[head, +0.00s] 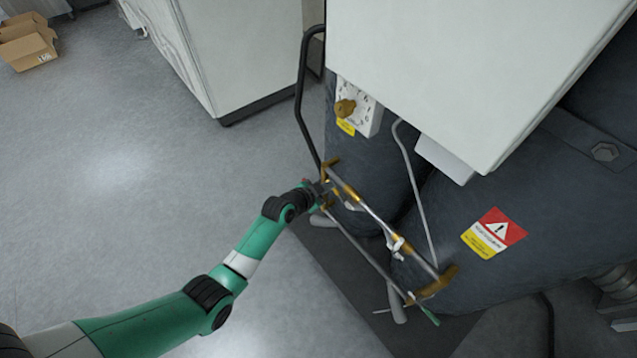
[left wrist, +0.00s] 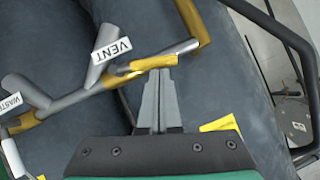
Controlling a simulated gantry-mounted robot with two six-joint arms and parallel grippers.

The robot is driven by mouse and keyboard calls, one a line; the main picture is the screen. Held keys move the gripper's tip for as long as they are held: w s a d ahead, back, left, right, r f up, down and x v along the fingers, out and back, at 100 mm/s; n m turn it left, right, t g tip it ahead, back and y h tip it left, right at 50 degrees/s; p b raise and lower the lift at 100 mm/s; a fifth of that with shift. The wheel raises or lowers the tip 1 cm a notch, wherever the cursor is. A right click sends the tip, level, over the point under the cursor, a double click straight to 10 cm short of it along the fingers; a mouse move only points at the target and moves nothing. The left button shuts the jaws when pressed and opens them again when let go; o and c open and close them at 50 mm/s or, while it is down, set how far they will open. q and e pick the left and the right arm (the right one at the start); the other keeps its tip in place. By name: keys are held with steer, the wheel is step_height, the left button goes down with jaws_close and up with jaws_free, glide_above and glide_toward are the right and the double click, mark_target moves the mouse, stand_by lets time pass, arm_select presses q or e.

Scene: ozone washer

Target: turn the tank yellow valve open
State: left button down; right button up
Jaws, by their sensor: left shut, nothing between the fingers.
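The pipe assembly (head: 372,215) stands in front of a dark grey tank (head: 465,245). It has metal pipes with gold-coloured elbows. A yellow valve handle (left wrist: 152,65) lies along the upper pipe in the left wrist view, beside the tag marked VENT (left wrist: 112,50). My left gripper (left wrist: 159,72) is shut and empty, its fingertips at the handle's lower edge; whether they touch it I cannot tell. In the head view the left gripper (head: 327,187) is at the assembly's upper left end, partly hiding the pipes. My right gripper is not in view.
A white box (head: 470,60) overhangs the tanks. A black curved tube (head: 301,100) runs close behind my left gripper. A dial with a brass knob (head: 345,108) is above. The tag marked WASTE (left wrist: 13,102) is on the same piping.

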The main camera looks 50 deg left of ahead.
arm_select(q)
steer(key=shift+a+f+b, duration=0.3)
steer(key=shift+f+b, duration=0.05)
steer(key=shift+f, duration=0.25)
stand_by(0.3)
steer(key=s+r+p, duration=0.9)
steer(key=shift+a+r, duration=0.25)
steer(key=shift+a, duration=0.05)
